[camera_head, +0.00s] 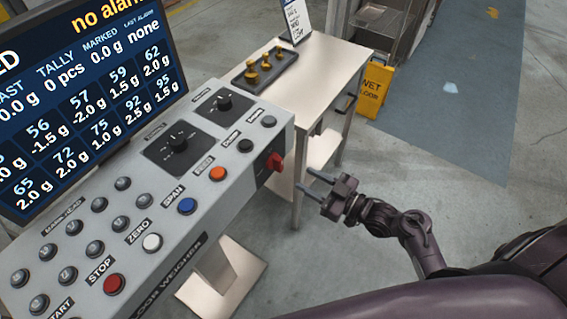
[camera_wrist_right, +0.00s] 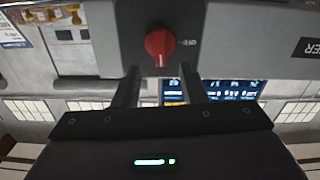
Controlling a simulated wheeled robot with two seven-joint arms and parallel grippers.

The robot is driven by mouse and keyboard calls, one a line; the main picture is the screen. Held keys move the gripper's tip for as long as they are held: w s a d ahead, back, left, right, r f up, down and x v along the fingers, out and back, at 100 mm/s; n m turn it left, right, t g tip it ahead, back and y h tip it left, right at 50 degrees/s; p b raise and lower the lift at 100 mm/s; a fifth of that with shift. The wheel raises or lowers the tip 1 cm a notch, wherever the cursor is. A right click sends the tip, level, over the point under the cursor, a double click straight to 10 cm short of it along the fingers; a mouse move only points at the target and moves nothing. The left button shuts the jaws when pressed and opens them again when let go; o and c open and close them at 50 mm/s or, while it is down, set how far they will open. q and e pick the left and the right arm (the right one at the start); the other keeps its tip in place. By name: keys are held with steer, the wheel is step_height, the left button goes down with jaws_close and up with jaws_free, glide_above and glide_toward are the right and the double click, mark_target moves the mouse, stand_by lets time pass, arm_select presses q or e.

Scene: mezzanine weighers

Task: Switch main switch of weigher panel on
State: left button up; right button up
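The weigher panel (camera_head: 190,150) is a grey sloped console at the left in the head view. Its main switch (camera_head: 274,162) is a red rotary knob on a dark plate at the right end face. In the right wrist view the red knob (camera_wrist_right: 159,46) shows at the top centre, with a small white label at its right; its exact setting is too small to tell. My right gripper (camera_head: 316,185) is open and empty, apart from the knob and pointing toward it. In the wrist view its two fingers (camera_wrist_right: 160,72) stand to either side below the knob. My left gripper is not in view.
The console carries several buttons, including a red stop button (camera_head: 114,284), two black dials and a screen (camera_head: 80,90). A steel table (camera_head: 320,70) with a tray of brass weights (camera_head: 265,68) stands behind. A yellow wet-floor sign (camera_head: 375,85) is beyond. Floor at right is clear.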

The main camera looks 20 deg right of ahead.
mark_target(282, 166)
steer(key=p+x, duration=0.1)
steer(key=x, duration=0.6)
steer(key=shift+w+a+p, duration=0.2)
steer(key=shift+p, duration=0.15)
